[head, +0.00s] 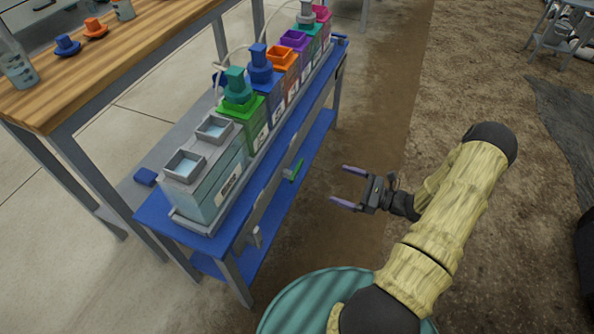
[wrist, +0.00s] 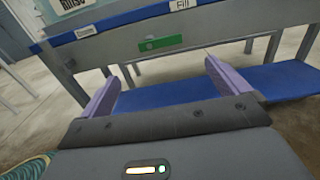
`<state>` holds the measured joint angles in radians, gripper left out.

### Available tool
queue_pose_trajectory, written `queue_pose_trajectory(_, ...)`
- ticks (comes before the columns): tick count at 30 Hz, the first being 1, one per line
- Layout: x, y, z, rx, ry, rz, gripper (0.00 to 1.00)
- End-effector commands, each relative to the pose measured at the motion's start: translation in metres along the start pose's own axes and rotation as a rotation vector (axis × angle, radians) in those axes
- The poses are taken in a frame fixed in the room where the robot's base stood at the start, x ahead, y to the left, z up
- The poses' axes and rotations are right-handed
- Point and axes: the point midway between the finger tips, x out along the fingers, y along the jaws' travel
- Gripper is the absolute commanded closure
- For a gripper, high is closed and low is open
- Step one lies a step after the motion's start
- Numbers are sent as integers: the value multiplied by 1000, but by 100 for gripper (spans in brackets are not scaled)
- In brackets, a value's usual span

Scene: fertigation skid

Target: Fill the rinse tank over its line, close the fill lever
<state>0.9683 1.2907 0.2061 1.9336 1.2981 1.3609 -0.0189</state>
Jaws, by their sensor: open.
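The rinse tank (head: 205,207) is a translucent grey box with two square openings at the near end of the blue bench; pale blue water shows in the openings. I cannot make out its line. A green lever (head: 297,171) sits on the bench's front rail; in the wrist view it is a flat green bar (wrist: 160,43) lying roughly along the rail, below and left of the "Fill" label (wrist: 182,4). My gripper (head: 343,184) is open and empty, right of the green lever and apart from it. In the wrist view its purple fingers (wrist: 161,72) stand either side below the lever.
Several coloured tanks (head: 256,122) line the blue bench (head: 150,226) behind the rinse tank. A grey fitting (head: 257,238) is on the front rail near the bench's near end. A wooden table (head: 110,62) stands at left. The brown floor (head: 380,110) behind my gripper is clear.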

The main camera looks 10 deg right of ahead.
Motion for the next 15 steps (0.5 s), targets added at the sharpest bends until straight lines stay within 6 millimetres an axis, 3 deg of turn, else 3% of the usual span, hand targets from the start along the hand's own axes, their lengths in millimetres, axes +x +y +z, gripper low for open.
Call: queue_pose_trajectory(15,92,1,-3,-1,0,4,0)
